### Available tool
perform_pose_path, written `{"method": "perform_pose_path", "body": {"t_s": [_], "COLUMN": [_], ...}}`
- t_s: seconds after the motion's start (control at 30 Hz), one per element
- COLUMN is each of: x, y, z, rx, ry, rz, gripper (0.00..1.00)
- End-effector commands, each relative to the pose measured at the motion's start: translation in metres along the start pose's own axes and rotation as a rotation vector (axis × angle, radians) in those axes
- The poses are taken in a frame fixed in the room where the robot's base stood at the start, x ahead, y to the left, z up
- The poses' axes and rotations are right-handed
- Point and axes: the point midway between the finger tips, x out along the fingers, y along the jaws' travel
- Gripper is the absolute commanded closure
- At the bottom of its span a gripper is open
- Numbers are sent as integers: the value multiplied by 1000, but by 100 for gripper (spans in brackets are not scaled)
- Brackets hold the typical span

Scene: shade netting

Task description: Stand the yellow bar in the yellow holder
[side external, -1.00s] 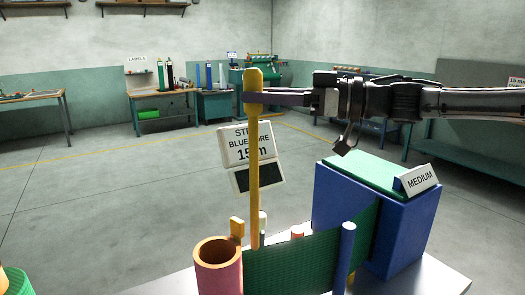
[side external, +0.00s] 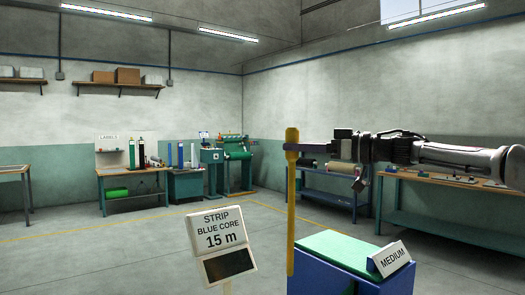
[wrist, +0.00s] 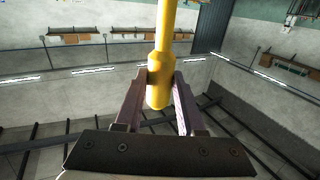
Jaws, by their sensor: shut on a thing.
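The yellow bar (side external: 291,215) is long and thin with a thicker top end, and it hangs upright in the side external view. The yellow holder is not recognisable in either current view.
A blue box (side external: 390,284) with a green top (side external: 340,250) and a MEDIUM label (side external: 389,259) stands at the lower right. A STRIP BLUE CORE 15 m sign (side external: 216,230) stands left of the bar. Workbenches (side external: 133,186) line the far walls.

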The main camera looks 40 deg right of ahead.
Motion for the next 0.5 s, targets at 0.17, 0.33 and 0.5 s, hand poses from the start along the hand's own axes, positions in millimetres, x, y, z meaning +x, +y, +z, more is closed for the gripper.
{"method": "perform_pose_path", "body": {"t_s": [0.17,0.33,0.5], "x": [-38,-66,-88], "y": [64,101,126], "z": [-1,0,-1], "rx": [-2,-1,-2], "ry": [2,1,1], "rz": [104,166,210], "gripper": [100,100,100]}}
